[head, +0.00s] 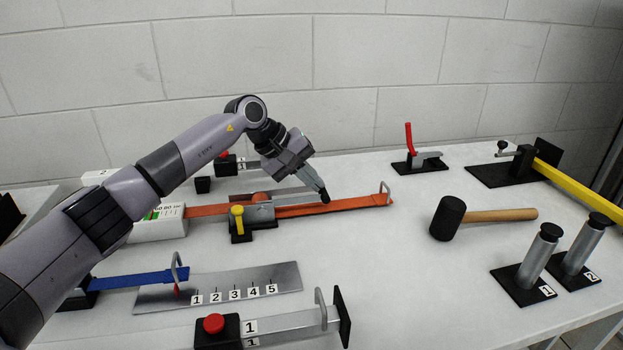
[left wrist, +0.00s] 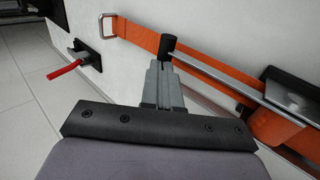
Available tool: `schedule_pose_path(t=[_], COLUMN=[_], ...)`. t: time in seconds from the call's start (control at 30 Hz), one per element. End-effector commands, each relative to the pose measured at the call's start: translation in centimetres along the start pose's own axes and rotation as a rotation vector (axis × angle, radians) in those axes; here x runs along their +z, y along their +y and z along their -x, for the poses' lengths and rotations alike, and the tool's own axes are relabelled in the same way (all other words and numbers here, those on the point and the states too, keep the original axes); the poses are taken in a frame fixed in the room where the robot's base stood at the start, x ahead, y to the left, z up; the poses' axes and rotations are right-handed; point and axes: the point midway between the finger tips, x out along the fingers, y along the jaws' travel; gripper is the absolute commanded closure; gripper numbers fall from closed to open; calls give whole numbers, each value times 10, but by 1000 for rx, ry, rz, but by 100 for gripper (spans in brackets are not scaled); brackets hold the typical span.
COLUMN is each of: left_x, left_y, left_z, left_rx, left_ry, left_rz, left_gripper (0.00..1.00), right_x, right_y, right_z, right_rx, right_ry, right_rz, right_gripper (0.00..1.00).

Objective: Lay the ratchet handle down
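The ratchet (head: 262,213) sits on the orange strap (head: 350,203) near the middle of the table. Its handle (head: 288,197) is a grey metal bar, low and nearly level over the strap, pointing right. In the left wrist view the handle (left wrist: 215,75) is a rod with a black grip (left wrist: 169,45) at its end. My left gripper (head: 322,193) points down at that end; its fingers (left wrist: 161,66) look shut together, right at the black grip. I cannot tell whether they touch it or pinch it. My right gripper is not in view.
A yellow lever (head: 238,216) stands at the ratchet's left. A black mallet (head: 447,218) lies to the right. A red-handled clamp (head: 409,140) is behind. A ruled metal plate (head: 225,287) and a red-button block (head: 214,325) are in front.

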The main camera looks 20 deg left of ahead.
Motion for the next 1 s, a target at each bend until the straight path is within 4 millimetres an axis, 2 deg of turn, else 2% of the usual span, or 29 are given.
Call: schedule_pose_path(t=[0.17, 0.6, 0.73, 1.0], left_x=[1, 0, 0, 1], left_y=[0, 0, -1, 0], left_z=[1, 65, 72, 73], left_rx=[-1, 1, 1, 1], left_ry=[-3, 2, 0, 0], left_rz=[-1, -1, 0, 0], left_gripper=[100, 100, 100, 100], right_x=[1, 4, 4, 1], right_y=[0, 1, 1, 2], right_z=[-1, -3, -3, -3], right_rx=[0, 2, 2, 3], right_ry=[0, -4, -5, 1], right_rz=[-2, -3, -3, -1], right_gripper=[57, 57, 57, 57])
